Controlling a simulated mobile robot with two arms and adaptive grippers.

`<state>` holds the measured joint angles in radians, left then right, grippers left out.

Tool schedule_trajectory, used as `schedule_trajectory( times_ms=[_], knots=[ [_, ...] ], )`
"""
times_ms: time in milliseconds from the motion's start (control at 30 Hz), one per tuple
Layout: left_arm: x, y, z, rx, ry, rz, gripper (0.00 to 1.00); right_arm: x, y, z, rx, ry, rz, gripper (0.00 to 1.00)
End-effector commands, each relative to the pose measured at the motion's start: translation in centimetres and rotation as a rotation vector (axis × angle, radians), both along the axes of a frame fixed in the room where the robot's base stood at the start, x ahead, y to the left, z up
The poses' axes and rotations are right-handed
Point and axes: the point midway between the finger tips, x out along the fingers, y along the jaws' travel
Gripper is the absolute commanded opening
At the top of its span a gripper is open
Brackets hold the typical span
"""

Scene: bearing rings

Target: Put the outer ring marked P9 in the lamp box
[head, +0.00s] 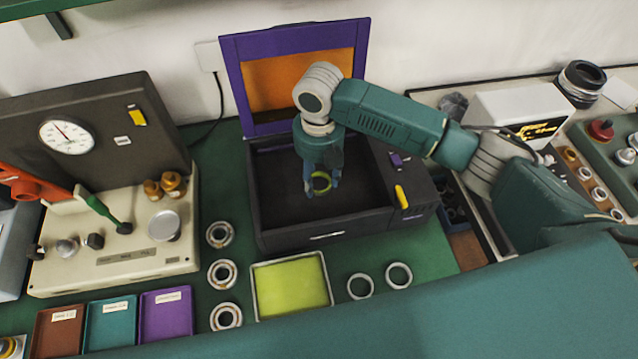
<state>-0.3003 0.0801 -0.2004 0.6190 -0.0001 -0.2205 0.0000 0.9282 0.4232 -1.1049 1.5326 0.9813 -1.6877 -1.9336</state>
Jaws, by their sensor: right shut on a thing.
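The lamp box (284,238) is a black open-topped box at the centre, its purple-framed lid (233,75) with an orange inner panel standing open at the back. My right gripper (321,185) reaches in from the right and points down over the box's opening. It is shut on a ring (320,190) that looks yellow-green between the fingertips. The ring appears above or inside the opening; its exact height over the floor is hard to tell. No P9 mark is readable. My left gripper is not in view.
Two thin rings (398,276) lie on the green mat in front of the box, beside a yellow-green tray (256,309). Several bearings (222,275) stand in a column left of it. A gauge device (115,262) fills the left; small coloured trays (110,324) lie before it.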

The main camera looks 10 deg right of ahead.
Motion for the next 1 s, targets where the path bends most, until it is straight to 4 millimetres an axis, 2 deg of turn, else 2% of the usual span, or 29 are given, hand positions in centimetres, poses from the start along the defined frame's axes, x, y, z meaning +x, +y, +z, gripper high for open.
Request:
schedule_trajectory(
  times_ms=[200, 300, 667, 700, 800, 1000],
  knots=[
    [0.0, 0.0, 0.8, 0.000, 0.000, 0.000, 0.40, -0.1, -0.1, -3.1, -0.002, 0.003, -0.001, 0.19],
    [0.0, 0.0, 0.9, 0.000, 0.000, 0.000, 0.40, -0.1, 0.0, -3.9, -0.001, 0.001, -0.001, 0.19],
    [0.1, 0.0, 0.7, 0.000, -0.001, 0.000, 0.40, -0.1, 0.0, -4.4, -0.002, 0.002, 0.000, 0.19],
    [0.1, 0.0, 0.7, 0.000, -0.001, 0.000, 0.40, -0.1, 0.0, -4.4, -0.002, 0.002, 0.000, 0.49],
    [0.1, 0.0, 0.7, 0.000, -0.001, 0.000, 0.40, -0.1, 0.0, -4.4, -0.002, 0.002, 0.000, 0.66],
    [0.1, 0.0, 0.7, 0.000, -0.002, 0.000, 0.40, -0.1, 0.0, -4.4, -0.002, 0.002, 0.000, 0.66]
  ],
)
